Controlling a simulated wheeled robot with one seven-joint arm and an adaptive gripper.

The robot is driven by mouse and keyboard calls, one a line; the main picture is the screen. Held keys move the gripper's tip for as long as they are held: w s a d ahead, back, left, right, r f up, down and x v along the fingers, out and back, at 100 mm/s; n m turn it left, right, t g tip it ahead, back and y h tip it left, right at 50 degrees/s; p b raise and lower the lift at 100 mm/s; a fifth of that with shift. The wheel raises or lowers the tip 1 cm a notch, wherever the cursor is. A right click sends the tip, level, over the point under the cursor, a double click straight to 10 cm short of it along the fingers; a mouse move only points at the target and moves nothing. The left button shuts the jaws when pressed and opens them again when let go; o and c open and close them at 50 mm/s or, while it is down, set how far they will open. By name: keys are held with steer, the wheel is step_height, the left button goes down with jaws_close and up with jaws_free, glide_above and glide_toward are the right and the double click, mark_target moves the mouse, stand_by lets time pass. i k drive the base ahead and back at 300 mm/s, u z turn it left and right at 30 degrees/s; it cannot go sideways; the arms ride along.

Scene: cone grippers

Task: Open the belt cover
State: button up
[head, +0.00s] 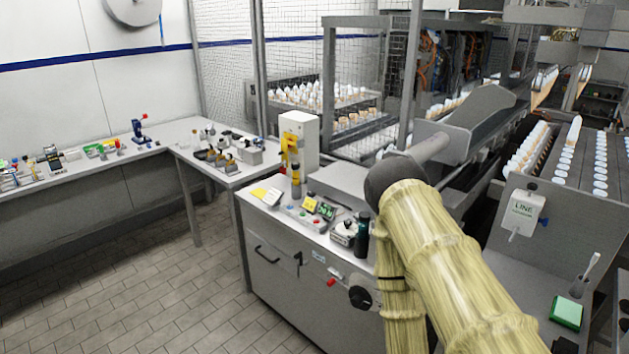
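My arm (450,270) in its yellow sleeve rises from the bottom right to a dark round joint (385,185) at the middle. I cannot make out my gripper or its fingers. A long grey sloped housing (490,106) lies beyond the joint, over the rows of cones, with a grey cylinder (428,150) between them. I cannot tell for sure whether this housing is the belt cover, or whether it is open or shut.
A grey cabinet (290,280) with small items on top stands left of my arm. A green block (566,312) sits lower right. Tiled floor (140,300) is clear at left.

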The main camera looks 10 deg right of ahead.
mark_target(341, 183)
steer(key=z, duration=0.05)
steer(key=i, duration=1.1)
